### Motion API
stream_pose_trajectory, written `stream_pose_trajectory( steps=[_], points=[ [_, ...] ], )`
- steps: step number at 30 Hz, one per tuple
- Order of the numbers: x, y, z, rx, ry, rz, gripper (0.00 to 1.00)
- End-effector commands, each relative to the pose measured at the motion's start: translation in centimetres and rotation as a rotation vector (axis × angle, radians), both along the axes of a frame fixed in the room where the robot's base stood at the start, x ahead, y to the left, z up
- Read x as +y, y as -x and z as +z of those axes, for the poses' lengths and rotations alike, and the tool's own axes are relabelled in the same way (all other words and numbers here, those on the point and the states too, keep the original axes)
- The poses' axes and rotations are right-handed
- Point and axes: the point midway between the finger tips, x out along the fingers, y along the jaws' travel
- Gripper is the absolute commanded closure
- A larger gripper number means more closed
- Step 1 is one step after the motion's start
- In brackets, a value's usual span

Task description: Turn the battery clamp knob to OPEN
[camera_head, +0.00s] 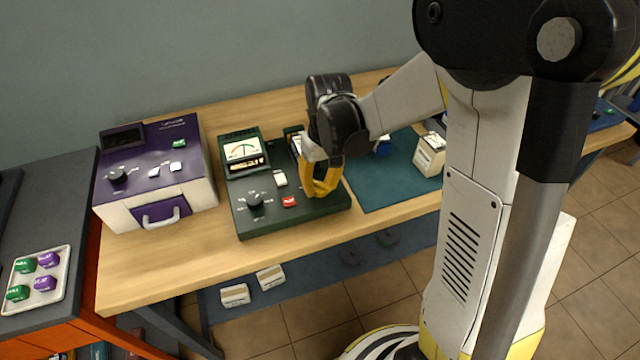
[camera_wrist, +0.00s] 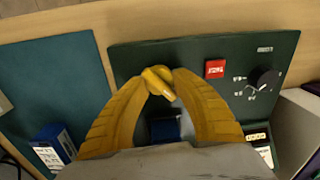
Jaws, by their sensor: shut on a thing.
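A green tester (camera_head: 290,222) stands on the wooden table. My gripper (camera_head: 318,192) is over its right part, with its yellow fingers pointing down. In the wrist view the fingertips (camera_wrist: 160,84) close on a small bright yellow knob, which I take to be the battery clamp knob (camera_wrist: 158,78). Part of the knob is hidden by the fingers, and no OPEN mark shows near it. A dark blue block (camera_wrist: 165,129), perhaps a battery, sits between the fingers in the wrist view. The tester's black dial (camera_head: 255,200) and red button (camera_head: 289,202) are left of my gripper in the head view.
A purple and white device (camera_head: 158,180) stands left of the tester. A teal mat (camera_head: 385,186) with a boxy white battery (camera_head: 430,155) lies to the right. A tray (camera_head: 62,252) of green and purple pieces is at far left. The table's front strip is clear.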

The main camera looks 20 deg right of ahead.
Motion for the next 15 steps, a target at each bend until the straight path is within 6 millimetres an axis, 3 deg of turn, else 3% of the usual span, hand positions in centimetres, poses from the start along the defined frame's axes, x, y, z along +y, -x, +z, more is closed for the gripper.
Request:
stream_pose_trajectory(
  steps=[15],
  points=[
    [-0.02, 0.04, -0.05, 0.001, 0.002, 0.118, 0.98]
  ],
)
